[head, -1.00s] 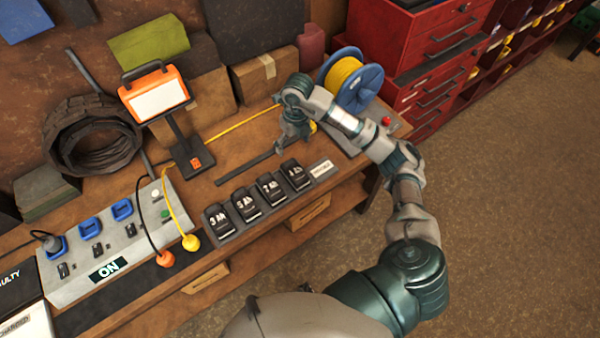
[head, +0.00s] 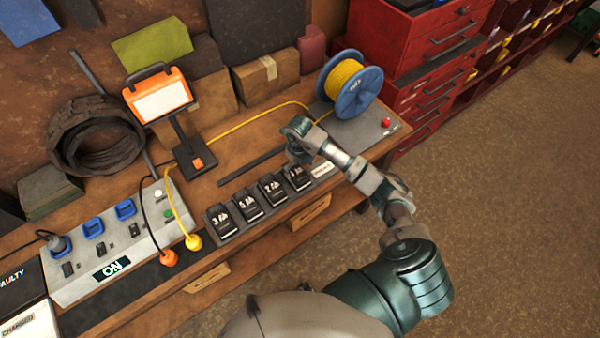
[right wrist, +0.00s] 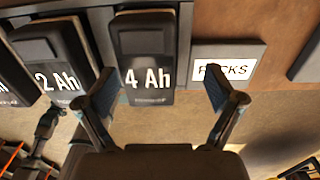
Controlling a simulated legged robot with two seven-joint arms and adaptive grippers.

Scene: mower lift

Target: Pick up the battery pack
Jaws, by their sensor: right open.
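Several black battery packs stand in a row on the bench in the head view, marked 3 Ah (head: 224,221), 5 Ah (head: 249,204), 2 Ah (head: 273,188) and 4 Ah (head: 299,176). My right gripper (head: 297,156) is just behind and above the 4 Ah pack. In the right wrist view, the right gripper (right wrist: 160,76) is open and empty, and the 4 Ah pack (right wrist: 146,50) shows between its fingers, nearer the left one. The 2 Ah pack (right wrist: 52,62) is left of that finger. I cannot tell whether a finger touches a pack. My left gripper is not in view.
A PACKS label (right wrist: 224,70) sits beside the 4 Ah pack. A work lamp (head: 158,95), a yellow cable reel (head: 350,84) and a switch panel (head: 110,262) reading ON stand on the bench. A yellow cable (head: 240,128) crosses behind the packs. A dark flat strip (head: 252,166) lies nearby.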

